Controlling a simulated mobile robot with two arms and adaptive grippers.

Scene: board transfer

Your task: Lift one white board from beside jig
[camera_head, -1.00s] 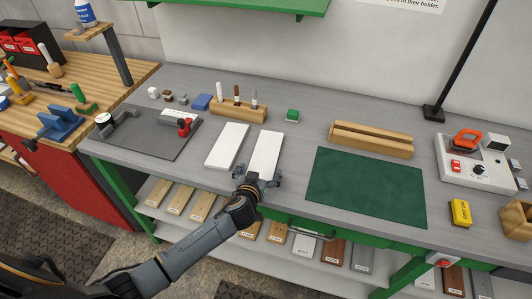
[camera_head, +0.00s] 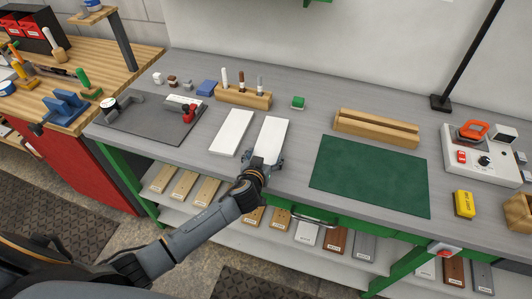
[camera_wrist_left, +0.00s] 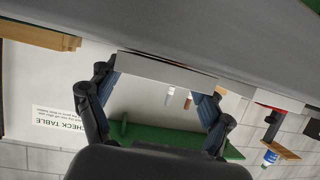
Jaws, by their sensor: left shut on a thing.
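Two white boards lie side by side on the grey bench in the head view: a left white board (camera_head: 231,132) and a right white board (camera_head: 272,135). My left gripper (camera_head: 264,163) is shut on the near end of the right board, one finger at each long edge. In the left wrist view, the white board's edge (camera_wrist_left: 165,70) runs between the fingertips of my left gripper (camera_wrist_left: 160,82). I cannot tell whether the board is clear of the bench. The jig (camera_head: 150,118), a dark plate with a red-knobbed clamp, lies left of the boards. My right gripper is not in view.
A wooden block with upright tools (camera_head: 243,96) stands behind the boards. A green mat (camera_head: 370,177) and a grooved wooden block (camera_head: 376,128) are to the right. Bare bench separates the right board and mat.

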